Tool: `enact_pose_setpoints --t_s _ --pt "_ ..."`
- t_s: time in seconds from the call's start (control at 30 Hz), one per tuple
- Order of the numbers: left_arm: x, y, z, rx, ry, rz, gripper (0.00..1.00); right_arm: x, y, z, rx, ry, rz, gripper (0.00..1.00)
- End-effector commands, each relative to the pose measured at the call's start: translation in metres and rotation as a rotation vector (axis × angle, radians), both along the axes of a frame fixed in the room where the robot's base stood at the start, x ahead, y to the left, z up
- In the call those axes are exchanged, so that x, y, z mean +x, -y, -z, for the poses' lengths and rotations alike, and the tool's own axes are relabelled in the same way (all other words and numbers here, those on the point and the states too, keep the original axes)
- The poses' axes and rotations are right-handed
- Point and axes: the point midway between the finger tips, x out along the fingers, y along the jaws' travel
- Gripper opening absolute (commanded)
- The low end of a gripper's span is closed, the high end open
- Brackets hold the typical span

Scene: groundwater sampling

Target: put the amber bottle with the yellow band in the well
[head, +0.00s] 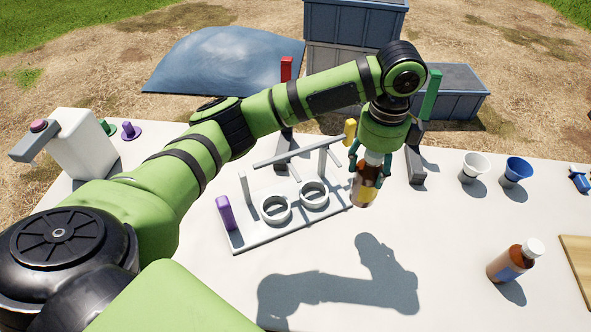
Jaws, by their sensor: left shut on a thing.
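My left gripper (370,168) is shut on the white-capped top of an amber bottle with a yellow band (364,190). The bottle hangs nearly upright at the right end of a white rack (262,240). I cannot tell whether its base touches anything. The rack has two open ring-shaped wells, a left one (275,210) and a right one (314,194), both empty. The bottle is to the right of both rings and hides what lies behind it. My right gripper is not in view.
A second amber bottle with a bluish band (508,262) stands at the right. A white cup (475,167) and a blue cup (516,171) stand behind it. A bar (290,152) runs above the rack, with a purple tab (225,212) at the rack's left. The front middle table is clear.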

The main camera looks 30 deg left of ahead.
Motion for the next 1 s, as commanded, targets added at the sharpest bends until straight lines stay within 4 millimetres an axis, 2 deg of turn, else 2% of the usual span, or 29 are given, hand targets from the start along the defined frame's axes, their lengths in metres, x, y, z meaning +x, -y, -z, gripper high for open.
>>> enact_pose_setpoints --t_s 0.17,0.6,0.77,0.87,1.0 --pt "0.003 -0.013 0.002 -0.001 0.0 -0.011 0.0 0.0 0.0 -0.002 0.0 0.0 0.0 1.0" --pt "0.009 -0.104 0.056 0.002 -0.001 -0.013 0.0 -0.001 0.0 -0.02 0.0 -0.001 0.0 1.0" --pt "0.011 -0.12 0.066 0.0 0.001 -0.009 0.0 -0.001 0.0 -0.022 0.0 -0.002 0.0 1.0" --pt "0.011 -0.122 0.072 -0.001 0.0 -0.008 0.0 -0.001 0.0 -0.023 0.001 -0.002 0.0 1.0" --pt "0.01 -0.122 0.092 0.0 -0.002 -0.007 0.0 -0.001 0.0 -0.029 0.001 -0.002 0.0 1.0"
